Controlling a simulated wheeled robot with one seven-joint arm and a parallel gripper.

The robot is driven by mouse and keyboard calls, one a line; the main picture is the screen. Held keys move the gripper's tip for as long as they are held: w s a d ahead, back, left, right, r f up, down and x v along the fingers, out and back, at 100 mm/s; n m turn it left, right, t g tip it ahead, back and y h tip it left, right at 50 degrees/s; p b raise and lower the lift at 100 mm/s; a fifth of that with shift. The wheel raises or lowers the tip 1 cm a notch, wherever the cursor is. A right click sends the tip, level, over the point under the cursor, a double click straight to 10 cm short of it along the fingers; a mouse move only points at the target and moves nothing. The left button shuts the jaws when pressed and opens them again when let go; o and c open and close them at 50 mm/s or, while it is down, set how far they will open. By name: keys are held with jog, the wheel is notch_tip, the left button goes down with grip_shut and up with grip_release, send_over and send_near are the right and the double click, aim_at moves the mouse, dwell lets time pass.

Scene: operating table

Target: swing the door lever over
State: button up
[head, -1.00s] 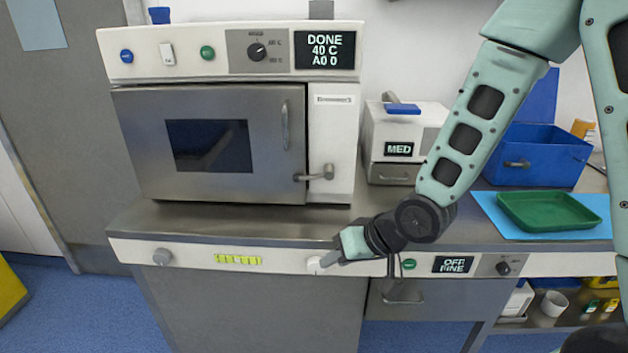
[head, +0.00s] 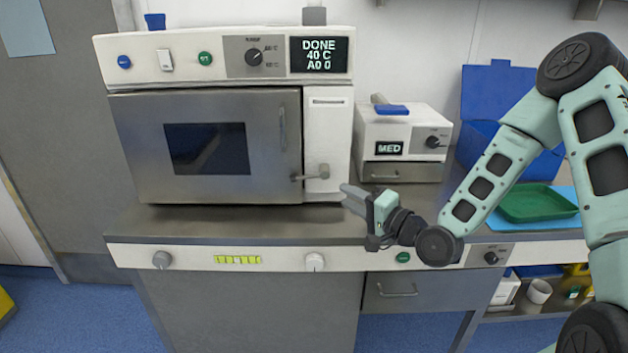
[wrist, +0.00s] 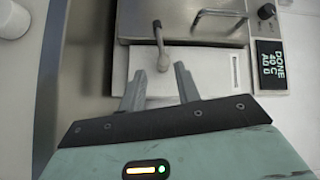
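The door lever (head: 312,174) is a grey handle on the white right-hand panel of the steel oven (head: 120,150). It lies about level, its arm reaching left onto the edge of the shut door (head: 270,180). My gripper (head: 346,194) is to the right of the lever and slightly lower, apart from it. In the wrist view the two fingers (wrist: 160,78) are spread and empty. The lever also shows in the wrist view (wrist: 160,45), with its rounded end just ahead of the gap between the fingertips. The oven display (head: 319,55) reads DONE, 40 C.
A small white unit marked MED (head: 405,135) stands right of the oven. A green tray (head: 535,205) and an open blue box (head: 495,140) are farther right. The steel counter (head: 230,225) is clear in front of the oven.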

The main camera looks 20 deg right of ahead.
jog(key=p+x, duration=0.2)
jog(key=x, duration=1)
grip_shut()
